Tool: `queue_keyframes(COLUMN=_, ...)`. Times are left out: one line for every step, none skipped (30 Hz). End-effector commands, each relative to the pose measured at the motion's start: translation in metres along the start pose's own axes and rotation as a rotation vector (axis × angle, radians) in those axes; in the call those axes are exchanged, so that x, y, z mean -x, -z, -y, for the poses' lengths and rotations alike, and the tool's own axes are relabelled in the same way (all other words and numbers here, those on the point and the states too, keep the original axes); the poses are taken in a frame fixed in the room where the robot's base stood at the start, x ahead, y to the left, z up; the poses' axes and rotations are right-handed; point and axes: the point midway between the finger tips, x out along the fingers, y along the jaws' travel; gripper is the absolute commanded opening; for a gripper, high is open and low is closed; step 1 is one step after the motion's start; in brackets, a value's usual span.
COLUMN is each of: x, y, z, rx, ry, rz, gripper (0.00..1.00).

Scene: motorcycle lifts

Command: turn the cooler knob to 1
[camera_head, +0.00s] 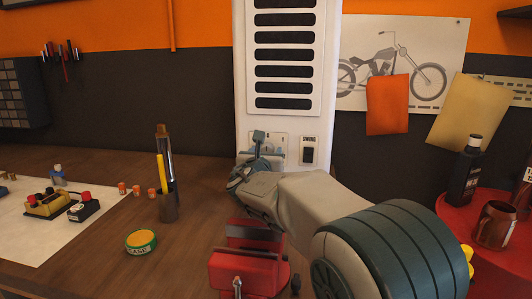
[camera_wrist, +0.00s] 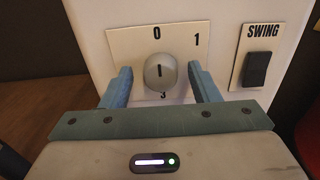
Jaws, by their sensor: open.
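The white cooler (camera_head: 328,92) stands upright at the back of the bench; its front panel also fills the top of the wrist view (camera_wrist: 205,18). The round grey cooler knob (camera_wrist: 160,72) sits on a pale dial plate (camera_wrist: 122,44) marked 0 at the top, 1 at the upper right and 3 below. Its dark pointer line is upright, in line with the 0. My gripper (camera_wrist: 160,68) is open, with one blue-grey finger on each side of the knob and a visible gap on both sides. In the head view my gripper (camera_head: 267,147) largely hides the knob.
A black SWING switch (camera_wrist: 257,69) is right of the dial. A red vise (camera_head: 245,262) stands below my arm. A pen holder (camera_head: 168,205) and a round green tin (camera_head: 141,243) are to the left. A red round table (camera_head: 490,255) with a bottle and mug is at right.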

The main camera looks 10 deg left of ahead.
Motion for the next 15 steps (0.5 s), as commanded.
queue_keyframes(x=-0.0007, y=0.0000, z=0.0001, rx=0.000, ry=0.000, rz=0.000, gripper=0.55)
queue_keyframes(x=-0.0007, y=0.0001, z=0.0001, rx=0.000, ry=0.000, rz=0.000, gripper=0.55)
queue_keyframes(x=-0.0007, y=0.0001, z=0.0001, rx=0.000, ry=0.000, rz=0.000, gripper=0.55)
queue_keyframes(x=-0.0006, y=0.0002, z=0.0001, rx=0.000, ry=0.000, rz=0.000, gripper=0.55)
queue_keyframes(x=-0.0006, y=0.0002, z=0.0002, rx=0.000, ry=0.000, rz=0.000, gripper=0.55)
queue_keyframes(x=-0.0006, y=0.0002, z=0.0002, rx=0.000, ry=0.000, rz=0.000, gripper=0.55)
queue_keyframes(x=-0.0005, y=0.0003, z=0.0002, rx=0.000, ry=0.000, rz=0.000, gripper=0.53)
queue_keyframes(x=-0.0005, y=0.0003, z=0.0002, rx=0.000, ry=0.000, rz=0.000, gripper=0.44)
queue_keyframes(x=-0.0005, y=0.0003, z=0.0002, rx=0.000, ry=0.000, rz=0.000, gripper=0.33)
queue_keyframes(x=-0.0005, y=0.0003, z=0.0002, rx=0.000, ry=0.000, rz=0.000, gripper=0.25)
queue_keyframes(x=-0.0004, y=0.0003, z=0.0002, rx=0.000, ry=0.000, rz=0.000, gripper=0.16)
queue_keyframes(x=-0.0004, y=0.0003, z=0.0002, rx=0.000, ry=0.000, rz=0.000, gripper=0.12)
queue_keyframes(x=-0.0004, y=0.0003, z=0.0002, rx=0.000, ry=0.000, rz=0.000, gripper=0.12)
queue_keyframes(x=-0.0004, y=0.0003, z=0.0002, rx=0.000, ry=0.000, rz=-0.001, gripper=0.12)
queue_keyframes(x=-0.0003, y=0.0004, z=0.0002, rx=0.000, ry=0.000, rz=-0.001, gripper=0.12)
